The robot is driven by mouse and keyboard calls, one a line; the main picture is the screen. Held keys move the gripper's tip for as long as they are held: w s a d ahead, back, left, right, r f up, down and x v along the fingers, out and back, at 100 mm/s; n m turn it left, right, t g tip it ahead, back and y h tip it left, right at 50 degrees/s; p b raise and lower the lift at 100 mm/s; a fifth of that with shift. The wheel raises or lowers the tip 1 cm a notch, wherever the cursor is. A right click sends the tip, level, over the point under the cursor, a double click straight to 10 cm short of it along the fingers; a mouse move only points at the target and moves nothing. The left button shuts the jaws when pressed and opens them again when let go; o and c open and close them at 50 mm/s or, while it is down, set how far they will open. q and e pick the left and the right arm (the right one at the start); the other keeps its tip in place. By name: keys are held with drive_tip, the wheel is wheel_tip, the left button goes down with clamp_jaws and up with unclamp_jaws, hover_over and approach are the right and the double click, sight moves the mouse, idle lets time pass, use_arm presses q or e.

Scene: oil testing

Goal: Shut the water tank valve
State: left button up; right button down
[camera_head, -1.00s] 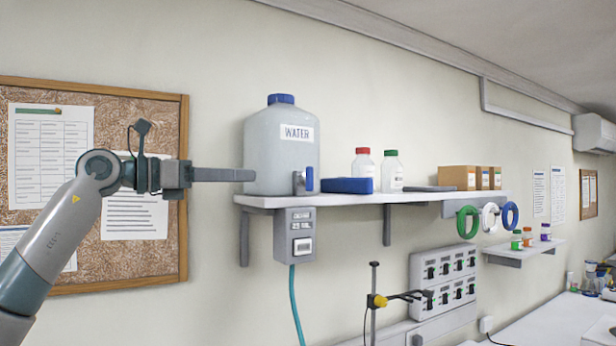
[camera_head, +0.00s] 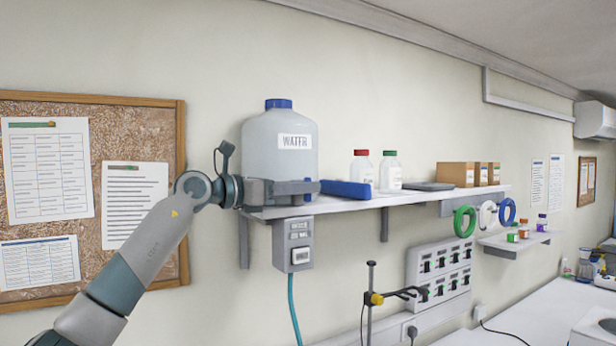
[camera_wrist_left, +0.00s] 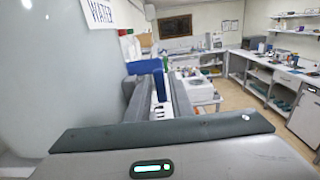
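The grey-white water tank (camera_head: 280,145) with a blue cap and a WATER label stands on the wall shelf; its side fills the left of the left wrist view (camera_wrist_left: 50,70). The tank valve's blue handle (camera_head: 308,181) is low on the tank front and mostly hidden behind my gripper. My left gripper (camera_head: 312,187) reaches across the tank's lower front, its fingers at the valve. In the left wrist view, a gap shows between the fingers (camera_wrist_left: 162,90), with blue near their tips; whether they touch the handle I cannot tell. My right gripper is out of view.
A blue box (camera_head: 346,189) lies just right of the valve on the shelf (camera_head: 340,205). Beyond it stand a red-capped bottle (camera_head: 362,170) and a green-capped bottle (camera_head: 390,173). A switch box (camera_head: 293,245) with a hose hangs below. Space before the shelf is clear.

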use_arm(q)
drive_tip(key=shift+w+d, duration=0.4)
drive_tip(key=shift+d, duration=0.2)
clamp_jaws()
